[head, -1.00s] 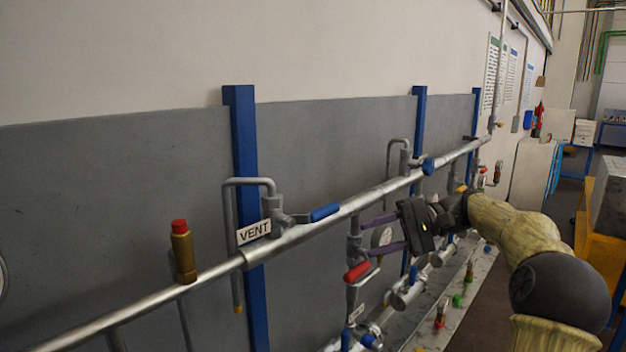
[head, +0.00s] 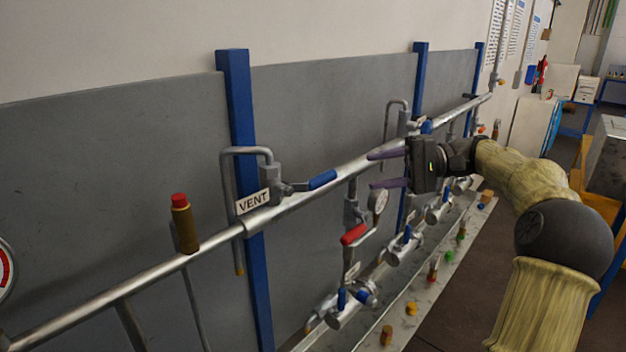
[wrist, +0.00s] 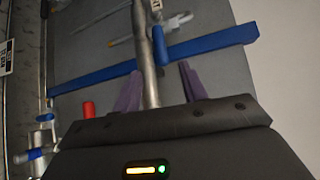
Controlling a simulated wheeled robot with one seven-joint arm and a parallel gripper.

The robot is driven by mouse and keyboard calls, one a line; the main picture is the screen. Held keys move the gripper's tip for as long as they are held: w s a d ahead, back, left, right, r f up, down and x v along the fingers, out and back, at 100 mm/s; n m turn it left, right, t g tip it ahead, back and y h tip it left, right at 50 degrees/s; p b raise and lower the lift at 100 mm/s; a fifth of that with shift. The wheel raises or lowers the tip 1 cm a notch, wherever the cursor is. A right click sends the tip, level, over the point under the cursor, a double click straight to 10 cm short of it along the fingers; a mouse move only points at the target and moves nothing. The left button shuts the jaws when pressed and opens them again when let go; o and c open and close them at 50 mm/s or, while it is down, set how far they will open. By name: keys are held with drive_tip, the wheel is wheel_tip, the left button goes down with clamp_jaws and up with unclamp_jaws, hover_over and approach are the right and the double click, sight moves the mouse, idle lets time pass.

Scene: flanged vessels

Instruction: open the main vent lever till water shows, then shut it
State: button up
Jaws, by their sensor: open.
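The vent valve's blue lever (head: 322,180) lies roughly along the main pipe, pointing right, beside the white VENT label (head: 253,202). Its grey vent tube (head: 229,185) arches over and hangs down in front of the blue post; I see no water at its lower end. My gripper (head: 374,170) is open and empty, to the right of the lever and apart from it, with its purple fingers pointing left. In the wrist view the fingers (wrist: 160,78) spread either side of the pipe. Whether they straddle it or stand in front of it, I cannot tell.
The silver main pipe (head: 110,296) runs along the grey panel, with a red-capped brass fitting (head: 184,222) on it at left.

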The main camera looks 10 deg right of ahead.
sight(313, 181)
drive_tip(key=a+p, duration=0.1)
drive_tip(key=a, duration=0.3)
drive_tip(key=w+a+f, duration=0.1)
drive_tip(key=a, duration=0.4)
drive_tip(key=w+a+f+p, duration=0.1)
drive_tip(key=a, duration=0.3)
drive_tip(key=shift+a+p, duration=0.3)
drive_tip(key=shift+p, duration=0.05)
drive_tip(key=shift+c, duration=0.4)
clamp_jaws()
